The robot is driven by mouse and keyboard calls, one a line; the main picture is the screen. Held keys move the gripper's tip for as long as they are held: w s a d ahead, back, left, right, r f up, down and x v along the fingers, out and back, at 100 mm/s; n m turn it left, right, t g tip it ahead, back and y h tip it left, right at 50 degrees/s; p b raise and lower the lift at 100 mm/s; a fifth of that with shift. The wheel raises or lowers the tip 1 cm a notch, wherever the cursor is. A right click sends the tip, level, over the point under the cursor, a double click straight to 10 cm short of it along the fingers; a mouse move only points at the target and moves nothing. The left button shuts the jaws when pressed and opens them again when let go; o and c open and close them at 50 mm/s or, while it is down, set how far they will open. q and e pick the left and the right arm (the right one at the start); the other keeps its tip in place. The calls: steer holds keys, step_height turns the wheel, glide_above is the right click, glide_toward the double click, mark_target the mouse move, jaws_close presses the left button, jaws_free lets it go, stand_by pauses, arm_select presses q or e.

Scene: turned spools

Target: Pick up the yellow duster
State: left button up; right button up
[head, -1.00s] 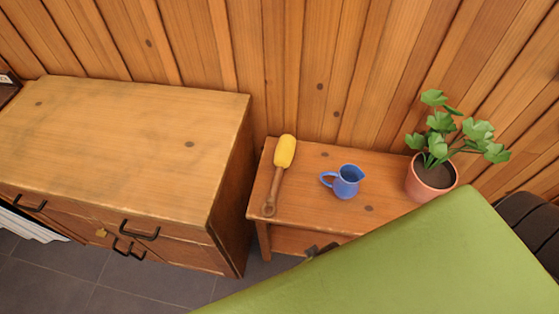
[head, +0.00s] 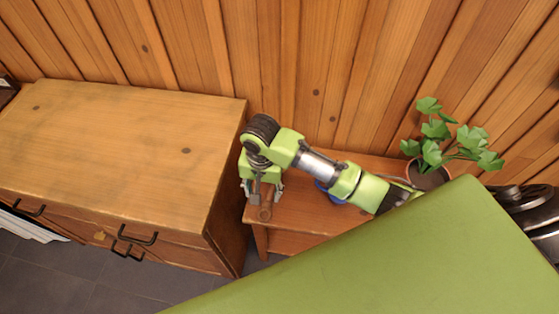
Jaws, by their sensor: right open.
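The duster (head: 265,213) lies on the low wooden side table (head: 300,219), near its left end. Only the end of its brown handle shows clearly; its yellow head is hidden behind my right arm. My right gripper (head: 262,192) points down over the handle, with its fingers spread to either side of it. It is open and holds nothing. I cannot tell how high the fingertips are above the handle. My left gripper is not in view.
A blue jug (head: 327,192) stands on the table, mostly hidden by my right arm. A potted plant (head: 428,177) stands at the table's right end. A taller wooden cabinet (head: 120,140) is close on the left. A plank wall (head: 330,70) rises behind.

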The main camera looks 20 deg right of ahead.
glide_above(266, 207)
steer(key=shift+m, duration=0.4)
steer(key=f, duration=0.7)
steer(key=shift+s+f, duration=0.3)
steer(key=shift+s, duration=0.05)
steer(key=shift+w+f, duration=0.15)
steer(key=shift+f, duration=1.2)
steer(key=shift+w+f, duration=0.15)
steer(key=shift+f, duration=1.15)
steer(key=c, duration=1.2)
